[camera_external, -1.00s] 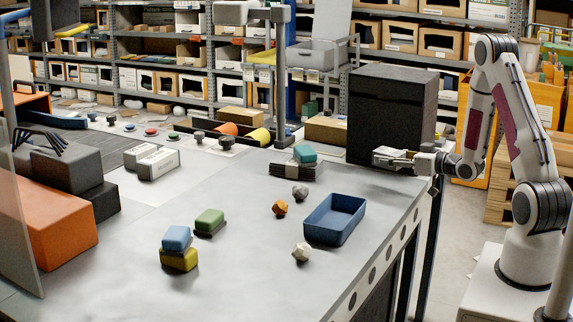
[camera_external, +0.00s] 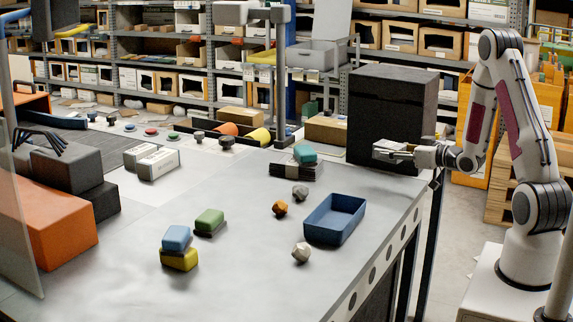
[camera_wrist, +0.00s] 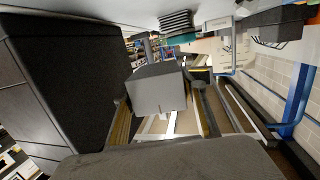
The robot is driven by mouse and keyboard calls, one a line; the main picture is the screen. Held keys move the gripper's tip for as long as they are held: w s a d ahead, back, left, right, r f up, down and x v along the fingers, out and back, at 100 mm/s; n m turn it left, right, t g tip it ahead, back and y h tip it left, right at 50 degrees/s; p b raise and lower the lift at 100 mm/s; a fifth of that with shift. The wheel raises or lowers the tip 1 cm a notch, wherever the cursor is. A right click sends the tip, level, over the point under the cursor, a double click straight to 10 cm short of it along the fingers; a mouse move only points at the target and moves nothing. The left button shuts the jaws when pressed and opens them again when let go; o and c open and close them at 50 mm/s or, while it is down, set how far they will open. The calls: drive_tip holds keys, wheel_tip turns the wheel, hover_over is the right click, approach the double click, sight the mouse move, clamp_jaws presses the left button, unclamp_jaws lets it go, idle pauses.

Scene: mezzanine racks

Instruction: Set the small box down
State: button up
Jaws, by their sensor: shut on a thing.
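The small box (camera_external: 387,146) is pale grey and sits at the tip of my gripper (camera_external: 404,153), which is shut on it. They are held above the right back part of the table, in front of the large black box (camera_external: 392,110). In the wrist view the small box (camera_wrist: 158,92) shows a plain grey face between the fingers of my gripper (camera_wrist: 165,110). The external view does not show anything touching it from below.
A blue tray (camera_external: 335,219) lies nearer the front right edge of the grey table (camera_external: 262,254). A teal block (camera_external: 305,153) rests on a dark ribbed stack (camera_external: 296,170). Several small blocks and stones lie around. The table's front middle is clear.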

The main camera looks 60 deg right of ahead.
idle(0.3)
drive_tip(key=shift+s+d+f+m+h, duration=0.1)
drive_tip(key=shift+s+d+m+h, duration=0.15)
drive_tip(key=shift+d, duration=0.2)
drive_tip(key=shift+s+d+f+m+h, duration=0.1)
drive_tip(key=shift+d+m+h, duration=0.05)
drive_tip(key=shift+d+h, duration=0.25)
drive_tip(key=shift+d+m+g+h, duration=0.4)
drive_tip(key=shift+d+m+h, duration=0.2)
drive_tip(key=shift+h, duration=0.15)
drive_tip(key=w+a+r+n+y, duration=0.1)
drive_tip(key=w+a, duration=0.3)
drive_tip(key=a, duration=0.8)
drive_tip(key=w+a+r+n+y, duration=0.1)
drive_tip(key=w+a+r+y, duration=0.1)
drive_tip(key=a, duration=1)
drive_tip(key=w+a+r+n+t+y, duration=0.1)
drive_tip(key=w+a, duration=0.5)
drive_tip(key=a, duration=0.6)
drive_tip(key=shift+r+n+y, duration=0.55)
drive_tip(key=shift+n+y, duration=0.05)
drive_tip(key=shift+y, duration=0.3)
drive_tip(key=shift+d, duration=0.1)
